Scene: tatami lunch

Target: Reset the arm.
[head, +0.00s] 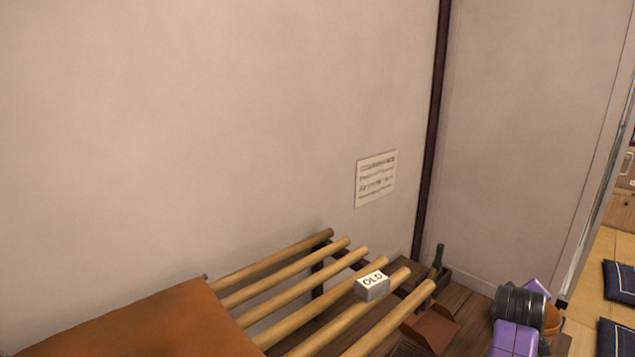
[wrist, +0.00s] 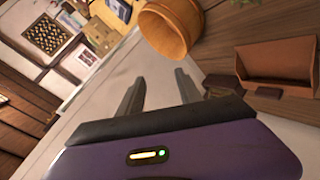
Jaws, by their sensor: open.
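My gripper (wrist: 158,92) shows in the wrist view with its two grey fingers spread apart and nothing between them. A purple and dark part of my arm (head: 515,338) stands at the lower right of the head view. The fingertips cannot be made out there. In the wrist view a round wooden tub (wrist: 165,30) lies beyond the fingers, apart from them. In the head view part of an orange-brown tub (head: 552,320) shows behind my arm.
A dark bottle (head: 437,258) and an open brown box (head: 432,328) are near the corner. Dark cushions (head: 620,282) lie at the far right.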

